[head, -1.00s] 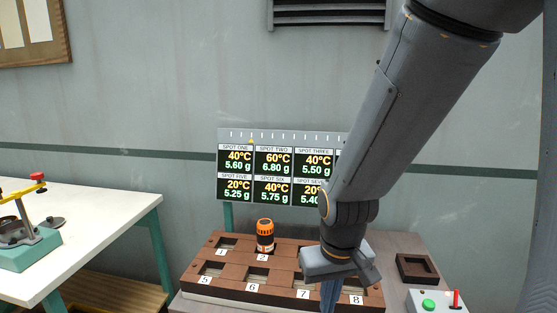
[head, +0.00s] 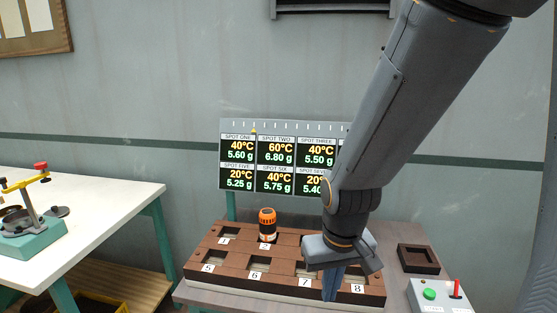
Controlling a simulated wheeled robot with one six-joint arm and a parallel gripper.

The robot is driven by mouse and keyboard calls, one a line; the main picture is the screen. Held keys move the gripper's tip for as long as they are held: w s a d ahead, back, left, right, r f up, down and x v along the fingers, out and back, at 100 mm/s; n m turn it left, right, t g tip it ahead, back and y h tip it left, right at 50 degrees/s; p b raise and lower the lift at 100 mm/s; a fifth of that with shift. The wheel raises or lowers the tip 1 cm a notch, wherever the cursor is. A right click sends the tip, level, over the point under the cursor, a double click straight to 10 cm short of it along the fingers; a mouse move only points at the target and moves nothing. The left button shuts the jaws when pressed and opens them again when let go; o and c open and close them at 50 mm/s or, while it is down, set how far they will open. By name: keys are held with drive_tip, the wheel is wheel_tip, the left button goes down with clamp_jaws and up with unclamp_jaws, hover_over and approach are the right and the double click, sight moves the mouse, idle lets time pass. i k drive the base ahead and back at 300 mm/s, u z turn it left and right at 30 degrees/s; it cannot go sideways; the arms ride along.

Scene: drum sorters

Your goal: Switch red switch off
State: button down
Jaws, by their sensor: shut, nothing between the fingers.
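The red switch (head: 457,289) is a small upright red lever on a pale grey control box (head: 440,298) at the lower right of the head view. A round green button (head: 429,294) sits to its left on the same box. My gripper (head: 329,291) is shut and empty, pointing down over the front of the brown numbered tray between labels 7 and 8. It is left of the control box and apart from the switch.
The brown tray (head: 215,278) has numbered slots; an orange and black drum (head: 267,225) stands at slot 2. An empty dark square holder (head: 419,271) lies behind the control box. A display board (head: 285,127) stands behind the tray. A white table (head: 105,205) is at left.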

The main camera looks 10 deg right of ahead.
sight(457, 282)
drive_tip(key=z, duration=1.4)
